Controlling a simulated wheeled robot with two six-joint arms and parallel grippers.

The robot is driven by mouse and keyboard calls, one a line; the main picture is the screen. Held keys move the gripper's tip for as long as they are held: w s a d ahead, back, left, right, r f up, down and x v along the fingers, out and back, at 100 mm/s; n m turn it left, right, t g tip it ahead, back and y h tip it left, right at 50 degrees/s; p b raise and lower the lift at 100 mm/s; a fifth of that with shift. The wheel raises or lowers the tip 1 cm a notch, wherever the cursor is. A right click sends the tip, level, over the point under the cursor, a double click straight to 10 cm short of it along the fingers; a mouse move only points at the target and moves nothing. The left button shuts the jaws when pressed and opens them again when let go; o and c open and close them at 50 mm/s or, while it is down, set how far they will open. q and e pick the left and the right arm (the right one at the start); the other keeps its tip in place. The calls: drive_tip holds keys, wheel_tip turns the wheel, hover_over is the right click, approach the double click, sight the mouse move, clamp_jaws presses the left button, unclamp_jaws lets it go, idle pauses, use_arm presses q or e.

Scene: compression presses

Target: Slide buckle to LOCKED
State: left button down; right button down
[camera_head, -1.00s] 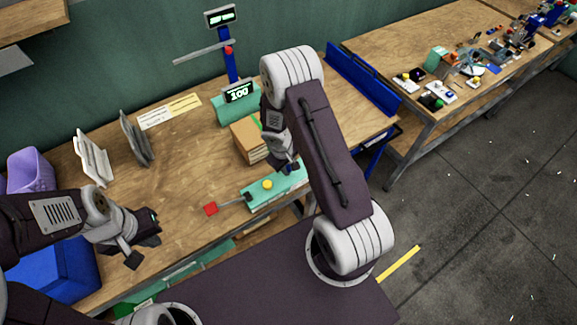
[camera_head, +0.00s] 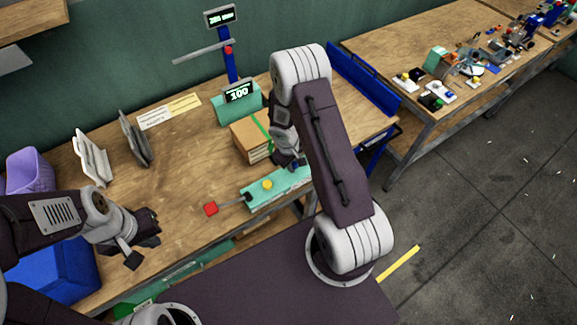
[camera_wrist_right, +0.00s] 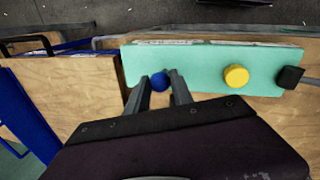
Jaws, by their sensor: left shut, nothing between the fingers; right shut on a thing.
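A teal fixture plate (camera_head: 262,193) lies at the table's front edge, with a yellow round button (camera_head: 267,184) on it and a red-ended lever (camera_head: 210,209) at its left. In the right wrist view the teal plate (camera_wrist_right: 203,57) carries a blue knob (camera_wrist_right: 160,81), the yellow button (camera_wrist_right: 236,76) and a black block (camera_wrist_right: 289,77). My right gripper (camera_wrist_right: 160,84) is shut on the blue knob, one finger on each side. In the head view it is mostly hidden by my arm. My left gripper (camera_head: 144,241) is shut and empty above the left of the table. No LOCKED marking is readable.
A cardboard box (camera_head: 252,140) with a green strap stands just behind the plate. A teal display reading 100 (camera_head: 238,95) and a blue post (camera_head: 230,66) are farther back. Grey stands (camera_head: 136,139) and a blue bin (camera_head: 65,268) are at left. The table's middle is clear.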

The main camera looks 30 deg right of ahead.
drive_tip(key=d, duration=0.3)
drive_tip(key=shift+w+a, duration=0.1)
drive_tip(key=c, duration=1.5)
unclamp_jaws()
drive_tip(key=o, duration=0.4)
drive_tip(key=shift+d, duration=0.2)
drive_tip(key=r, duration=0.3)
drive_tip(key=a+r+p, duration=0.1)
drive_tip(key=r, duration=0.2)
drive_tip(key=r+p, duration=0.1)
drive_tip(key=r, duration=0.2)
drive_tip(key=shift+s+a, duration=0.25)
drive_tip(key=shift+a, duration=0.1)
drive_tip(key=shift+f, duration=0.1)
